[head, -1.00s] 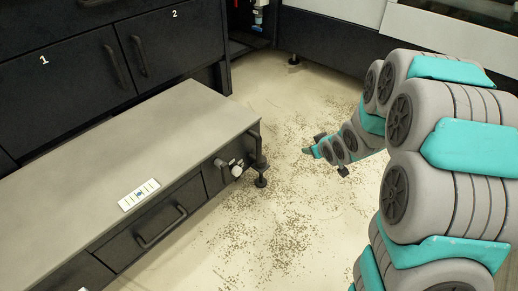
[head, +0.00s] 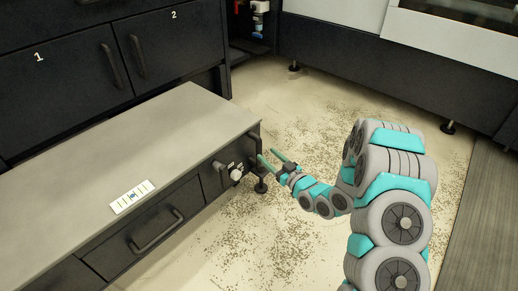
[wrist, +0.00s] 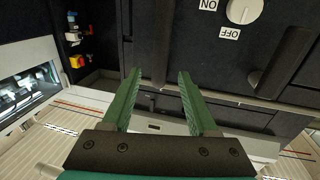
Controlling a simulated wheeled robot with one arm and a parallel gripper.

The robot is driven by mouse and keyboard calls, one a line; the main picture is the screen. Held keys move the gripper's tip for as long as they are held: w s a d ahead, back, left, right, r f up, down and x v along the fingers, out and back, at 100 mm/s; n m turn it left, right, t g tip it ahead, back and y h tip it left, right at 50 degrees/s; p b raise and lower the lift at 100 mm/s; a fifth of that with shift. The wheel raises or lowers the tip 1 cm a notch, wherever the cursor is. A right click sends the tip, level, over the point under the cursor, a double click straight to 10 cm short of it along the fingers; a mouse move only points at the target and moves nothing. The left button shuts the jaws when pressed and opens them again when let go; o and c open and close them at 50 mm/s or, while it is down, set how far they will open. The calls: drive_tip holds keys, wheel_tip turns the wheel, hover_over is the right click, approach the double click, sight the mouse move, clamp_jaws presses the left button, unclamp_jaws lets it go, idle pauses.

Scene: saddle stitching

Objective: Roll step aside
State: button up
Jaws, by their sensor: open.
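The step appears to be the low unit with a grey top (head: 130,150) and dark drawer front at the left of the head view. A dark bar (head: 255,145) stands at its right end, with a white knob (head: 236,174) on the front beside it. My gripper (head: 267,155) is open, its green fingers close to that right end. I cannot tell if they touch it. In the wrist view my gripper (wrist: 158,75) has nothing visibly held between its fingers. A white ON/OFF knob (wrist: 243,10) and a dark handle (wrist: 284,62) show to its right.
Dark cabinets numbered 1 (head: 70,70) and 2 (head: 172,50) stand behind the step. Dark scraps (head: 270,235) litter the pale floor. A large machine (head: 400,70) stands at the back right. Open floor lies right of the step.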

sight(261, 149)
drive_tip(key=shift+b+x, duration=0.3)
drive_tip(key=shift+x, duration=2.85)
clamp_jaws()
